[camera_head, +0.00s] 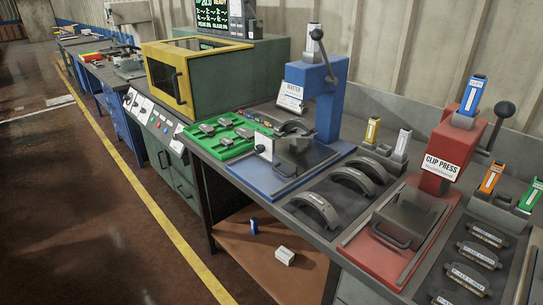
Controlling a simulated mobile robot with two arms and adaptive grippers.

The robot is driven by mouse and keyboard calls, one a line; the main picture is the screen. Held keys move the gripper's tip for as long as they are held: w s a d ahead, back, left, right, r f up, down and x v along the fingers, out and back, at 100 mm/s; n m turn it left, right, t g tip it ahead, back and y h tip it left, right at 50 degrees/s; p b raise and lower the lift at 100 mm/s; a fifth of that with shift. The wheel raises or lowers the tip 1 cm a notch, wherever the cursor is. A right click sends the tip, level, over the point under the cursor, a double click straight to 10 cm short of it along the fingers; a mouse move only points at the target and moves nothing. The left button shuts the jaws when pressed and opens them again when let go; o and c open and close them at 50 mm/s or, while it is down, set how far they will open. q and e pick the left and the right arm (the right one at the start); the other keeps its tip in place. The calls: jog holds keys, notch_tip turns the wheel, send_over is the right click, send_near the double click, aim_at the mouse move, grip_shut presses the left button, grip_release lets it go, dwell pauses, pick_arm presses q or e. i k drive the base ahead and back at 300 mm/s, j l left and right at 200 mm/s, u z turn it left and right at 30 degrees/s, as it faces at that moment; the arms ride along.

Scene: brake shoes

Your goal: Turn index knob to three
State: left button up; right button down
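I cannot pick out the index knob with certainty, and no number on a dial is readable from here. A slanted control panel (152,118) with several small white plates and controls runs along the front of the green machine (222,85) at the left centre. The details on this panel are too small to tell. The machine has a yellow-framed window door (168,79) that looks shut, with a dark handle. Neither of my grippers is in view.
A blue press (324,92) and a red clip press (447,155) stand on the long bench. Between them lie dark curved brake shoes (318,209). A green tray (217,135) holds grey parts. A screen (212,16) is at the back. The floor at left (75,220) is clear.

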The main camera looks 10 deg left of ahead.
aim_at(259, 148)
jog(key=j+z, duration=0.1)
jog(key=z, duration=0.2)
jog(key=i+j+z, duration=0.1)
jog(key=z, duration=0.2)
jog(key=i+j+z, duration=0.15)
jog(key=j+z, duration=0.2)
jog(key=j, duration=0.7)
jog(key=j+z, duration=0.35)
jog(key=j, duration=0.7)
